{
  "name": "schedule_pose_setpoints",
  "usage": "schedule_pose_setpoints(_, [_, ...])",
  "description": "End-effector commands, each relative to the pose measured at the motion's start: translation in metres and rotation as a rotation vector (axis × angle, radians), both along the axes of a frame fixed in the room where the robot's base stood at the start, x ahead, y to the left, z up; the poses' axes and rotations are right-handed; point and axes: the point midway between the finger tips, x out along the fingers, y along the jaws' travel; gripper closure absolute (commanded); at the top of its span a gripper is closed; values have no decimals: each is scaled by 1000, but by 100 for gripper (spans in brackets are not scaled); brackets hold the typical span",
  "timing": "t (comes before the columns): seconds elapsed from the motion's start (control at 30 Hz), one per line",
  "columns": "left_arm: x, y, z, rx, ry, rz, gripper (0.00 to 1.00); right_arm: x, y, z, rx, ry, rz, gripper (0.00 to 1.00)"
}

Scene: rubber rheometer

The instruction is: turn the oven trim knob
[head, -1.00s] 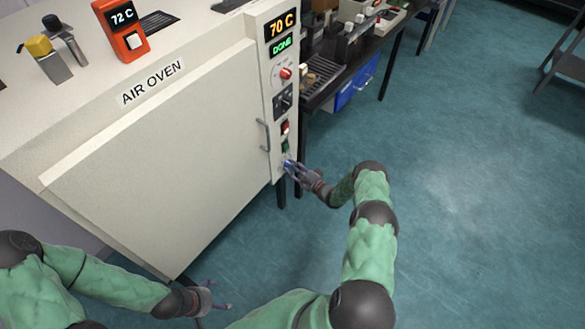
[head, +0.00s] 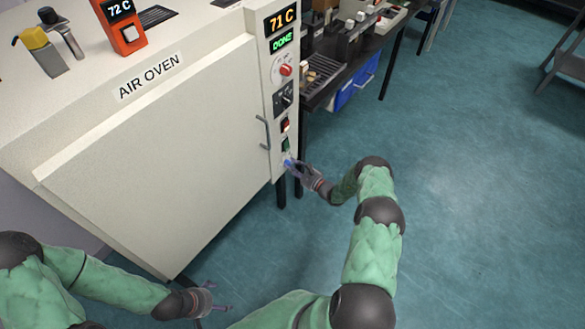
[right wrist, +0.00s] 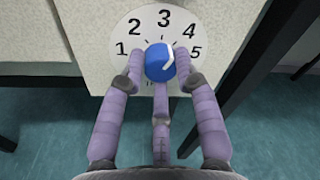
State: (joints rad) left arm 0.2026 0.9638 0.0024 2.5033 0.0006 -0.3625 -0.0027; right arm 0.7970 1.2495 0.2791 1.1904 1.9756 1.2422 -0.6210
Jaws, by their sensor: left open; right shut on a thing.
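The oven trim knob is blue with a white pointer mark, on a white dial numbered 1 to 5, and shows in the right wrist view (right wrist: 158,62). The pointer mark lies on its right side, toward the 4 and 5. In the head view the knob (head: 287,163) sits low on the oven's control panel, partly hidden by my fingers. My right gripper (right wrist: 160,75) is shut on the knob, its purple fingers around it. My left gripper (head: 222,297) is open and empty, low in front of the air oven (head: 150,165).
The panel display (head: 282,20) reads 71 C, with DONE (head: 283,41) below it. A red knob (head: 286,70), switches and the door handle (head: 263,133) are above the blue knob. An orange meter (head: 122,25) reading 72 C stands on the oven.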

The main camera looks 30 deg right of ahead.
Motion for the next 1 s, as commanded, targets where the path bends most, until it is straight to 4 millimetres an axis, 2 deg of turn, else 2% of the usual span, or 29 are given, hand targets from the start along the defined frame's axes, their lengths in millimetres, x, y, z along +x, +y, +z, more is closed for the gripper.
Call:
schedule_pose_setpoints(0.7, [0,0,-28,0,0,0,13,0,-3,-2,613,258,-7,100])
schedule_pose_setpoints(1.0, [0,0,-35,0,0,0,13,0,-3,-2,796,333,-6,100])
